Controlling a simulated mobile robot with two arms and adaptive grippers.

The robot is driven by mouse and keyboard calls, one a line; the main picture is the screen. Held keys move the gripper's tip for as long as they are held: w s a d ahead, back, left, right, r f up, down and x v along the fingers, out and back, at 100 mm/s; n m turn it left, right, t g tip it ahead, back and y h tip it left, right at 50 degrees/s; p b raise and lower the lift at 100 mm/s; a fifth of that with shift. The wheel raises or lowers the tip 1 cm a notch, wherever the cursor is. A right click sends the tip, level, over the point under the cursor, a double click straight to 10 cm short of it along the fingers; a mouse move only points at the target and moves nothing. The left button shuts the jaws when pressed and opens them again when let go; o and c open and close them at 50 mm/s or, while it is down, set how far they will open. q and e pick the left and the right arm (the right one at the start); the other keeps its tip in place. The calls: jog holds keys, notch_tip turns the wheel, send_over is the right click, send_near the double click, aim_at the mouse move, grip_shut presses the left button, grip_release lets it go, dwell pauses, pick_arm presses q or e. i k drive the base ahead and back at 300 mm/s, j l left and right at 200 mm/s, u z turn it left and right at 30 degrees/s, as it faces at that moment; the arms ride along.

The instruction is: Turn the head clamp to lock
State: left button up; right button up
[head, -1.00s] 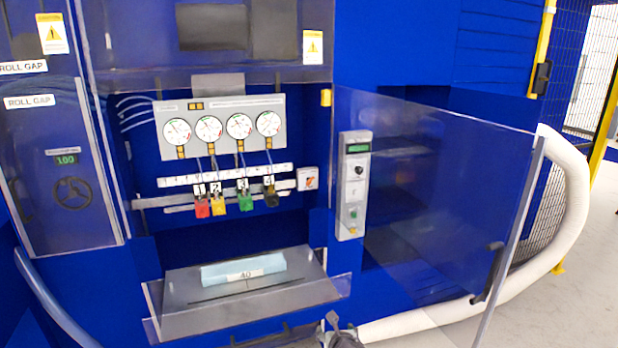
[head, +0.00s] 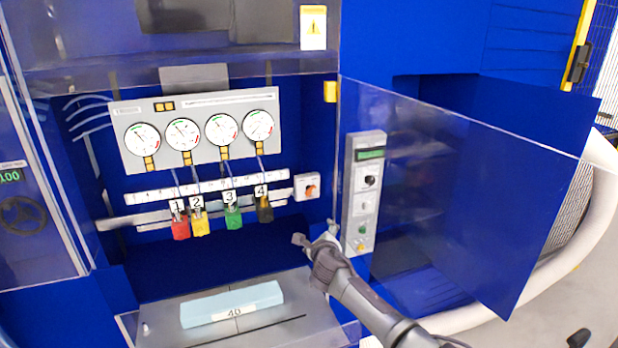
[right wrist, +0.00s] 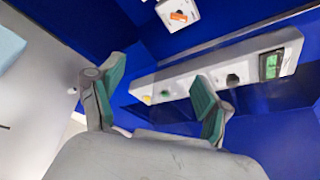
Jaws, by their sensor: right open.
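The likely head clamp is a small light-grey box with an orange knob (head: 312,190), right of the numbered row in the machine recess. The orange knob also shows at the top of the right wrist view (right wrist: 179,16). My right gripper (head: 315,238) is open and empty, below the box and apart from it, at the recess's lower right. In the right wrist view its green-padded fingers (right wrist: 158,72) are spread with nothing between them. My left gripper is not in view.
A grey control panel (head: 363,190) stands close right of my right gripper. A clear door (head: 450,200) hangs open further right. Red, yellow, green and black tags hang under several gauges (head: 182,134). A light-blue foam block (head: 232,302) lies on the grey shelf (head: 160,332).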

aim_at(310, 188)
jog(key=i+j, duration=0.15)
jog(key=i, duration=0.35)
jog(key=i+j, duration=0.1)
jog(key=i, duration=0.35)
jog(key=z, duration=0.05)
